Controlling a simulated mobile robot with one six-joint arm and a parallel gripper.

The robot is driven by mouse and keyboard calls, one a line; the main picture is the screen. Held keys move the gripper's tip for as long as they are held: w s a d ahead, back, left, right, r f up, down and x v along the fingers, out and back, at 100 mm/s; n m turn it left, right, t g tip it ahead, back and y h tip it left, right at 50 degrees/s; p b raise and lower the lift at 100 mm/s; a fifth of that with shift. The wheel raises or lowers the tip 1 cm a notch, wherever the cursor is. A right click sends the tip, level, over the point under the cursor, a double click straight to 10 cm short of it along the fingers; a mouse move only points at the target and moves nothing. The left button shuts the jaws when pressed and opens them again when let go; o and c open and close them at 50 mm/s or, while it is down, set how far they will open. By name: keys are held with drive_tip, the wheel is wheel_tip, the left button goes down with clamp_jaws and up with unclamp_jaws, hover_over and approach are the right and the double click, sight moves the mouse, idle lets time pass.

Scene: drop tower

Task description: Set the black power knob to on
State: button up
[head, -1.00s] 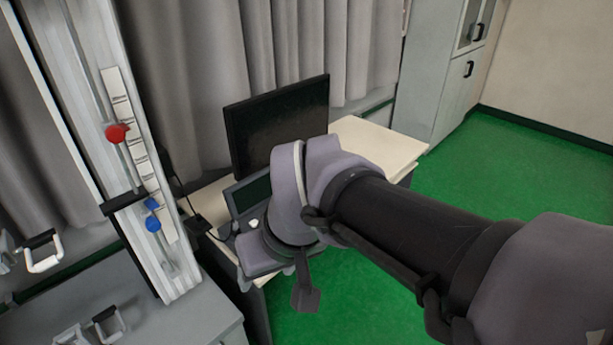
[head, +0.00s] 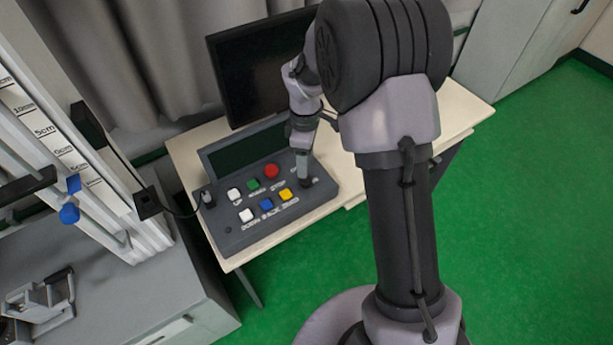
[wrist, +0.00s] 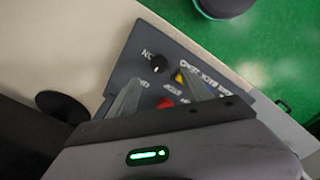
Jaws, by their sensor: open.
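The black power knob (wrist: 156,67) is a small round dial with a pale line on it, at one end of the grey control panel (wrist: 128,68). White lettering is beside it, partly covered by a finger. My gripper (wrist: 160,77) is open, and its two grey fingers point toward the knob, one on either side in the wrist view. Whether they touch it cannot be told. In the head view, my gripper (head: 305,176) reaches down over the panel's right end, and the knob (head: 305,184) is mostly hidden by the fingers.
Red (head: 271,171), green, yellow, blue and white buttons sit close left of my gripper. A dark monitor (head: 250,75) stands behind the panel on the cream desk (head: 448,120). The drop tower (head: 75,165) stands at left. Green floor is clear at right.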

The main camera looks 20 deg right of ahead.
sight(306, 182)
wheel_tip(306, 182, down, 8)
drive_tip(key=shift+f+b, duration=0.1)
drive_tip(key=shift+b, duration=1.15)
drive_tip(key=shift+d, duration=0.1)
clamp_jaws()
